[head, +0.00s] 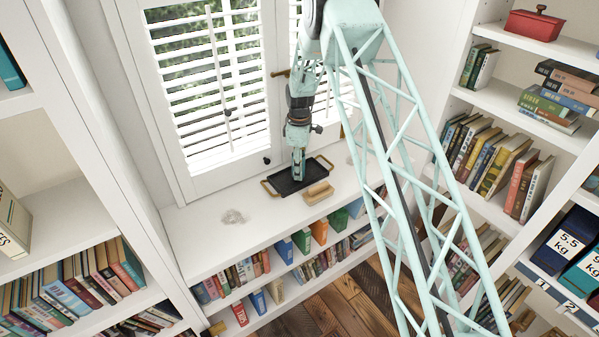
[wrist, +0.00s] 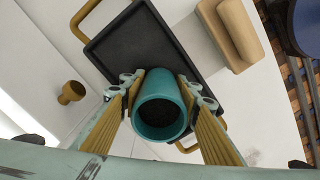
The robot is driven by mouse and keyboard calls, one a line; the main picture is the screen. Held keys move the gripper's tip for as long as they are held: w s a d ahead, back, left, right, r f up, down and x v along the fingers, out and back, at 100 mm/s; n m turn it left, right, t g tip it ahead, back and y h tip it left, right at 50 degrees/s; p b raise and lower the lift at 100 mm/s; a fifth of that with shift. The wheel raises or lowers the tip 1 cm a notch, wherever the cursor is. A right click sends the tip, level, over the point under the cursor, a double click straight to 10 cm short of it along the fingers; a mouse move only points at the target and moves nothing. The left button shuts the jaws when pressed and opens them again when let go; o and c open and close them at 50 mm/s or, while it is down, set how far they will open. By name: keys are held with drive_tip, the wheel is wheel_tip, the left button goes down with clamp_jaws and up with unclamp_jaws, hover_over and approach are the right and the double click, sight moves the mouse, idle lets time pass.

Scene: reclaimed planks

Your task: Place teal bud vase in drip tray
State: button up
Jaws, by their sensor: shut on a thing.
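The teal bud vase (wrist: 163,103) is between the two fingers of my gripper (wrist: 160,88) in the wrist view, its open mouth facing the camera. My gripper is shut on it. The drip tray (wrist: 125,45) is black with wooden handles and lies behind the vase in that view. In the head view the tray (head: 284,187) lies on the white shelf top below the window, and my gripper (head: 298,172) points down over it. The vase's base is hidden, so I cannot tell whether it touches the tray.
A light wooden block (head: 318,194) lies beside the tray's front edge; it also shows in the wrist view (wrist: 240,30). A clear glass-like object (head: 233,216) stands to the left on the white top (head: 200,240). Shuttered windows (head: 215,80) stand close behind.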

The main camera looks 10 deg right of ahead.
drive_tip(key=shift+f, duration=0.35)
drive_tip(key=o, duration=0.9)
drive_tip(key=shift+r, duration=0.15)
wheel_tip(320, 180, up, 12)
drive_tip(key=shift+f+p, duration=0.15)
drive_tip(key=shift+p, duration=0.7)
drive_tip(key=shift+r, duration=0.2)
